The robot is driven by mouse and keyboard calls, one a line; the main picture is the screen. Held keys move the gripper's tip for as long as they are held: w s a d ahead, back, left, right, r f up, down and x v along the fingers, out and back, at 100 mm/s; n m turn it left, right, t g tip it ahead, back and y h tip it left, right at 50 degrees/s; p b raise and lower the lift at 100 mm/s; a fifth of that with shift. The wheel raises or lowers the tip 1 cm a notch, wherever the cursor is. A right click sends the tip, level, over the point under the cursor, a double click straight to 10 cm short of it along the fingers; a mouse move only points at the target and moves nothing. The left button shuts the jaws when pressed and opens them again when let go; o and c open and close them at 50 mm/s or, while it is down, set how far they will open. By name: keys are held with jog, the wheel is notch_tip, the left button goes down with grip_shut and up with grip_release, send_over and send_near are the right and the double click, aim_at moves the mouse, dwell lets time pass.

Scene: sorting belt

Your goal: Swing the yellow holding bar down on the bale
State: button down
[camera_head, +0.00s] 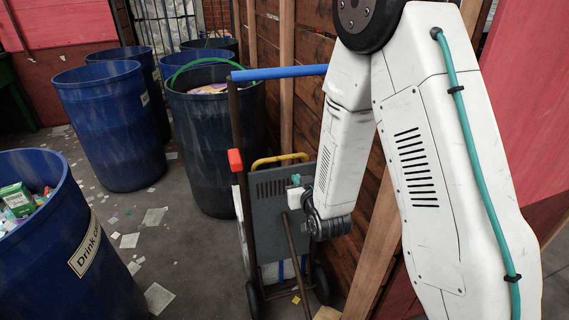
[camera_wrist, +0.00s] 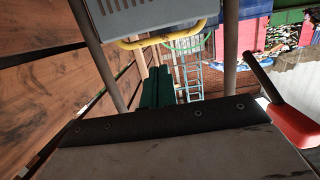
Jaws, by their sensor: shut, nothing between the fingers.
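The yellow bar (camera_head: 280,159) is a bent tube along the top edge of a slotted grey panel (camera_head: 268,212) on an upright hand truck. In the wrist view the yellow bar (camera_wrist: 168,38) crosses the picture beside the panel (camera_wrist: 150,14). My gripper (camera_head: 296,180) is in front of the panel, to the right of the truck's middle and lower than the bar. Its green fingers (camera_wrist: 158,72) are shut and empty; their tips show just below the bar in the wrist view, and I cannot tell whether they touch. I cannot make out a bale.
The truck has a blue top bar (camera_head: 278,72) and a red grip (camera_head: 235,161), also seen close in the wrist view (camera_wrist: 292,125). A wooden wall (camera_head: 312,62) is close behind. Blue barrels (camera_head: 110,125) stand at left. Paper scraps litter the floor.

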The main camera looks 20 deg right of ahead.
aim_at(282, 159)
jog(key=shift+w, duration=0.1)
jog(key=w+f, duration=0.1)
jog(key=w, duration=0.8)
jog(key=w+f, duration=0.1)
jog(key=w, duration=0.3)
jog(key=shift+w+f, duration=0.3)
jog(key=shift+w, duration=0.1)
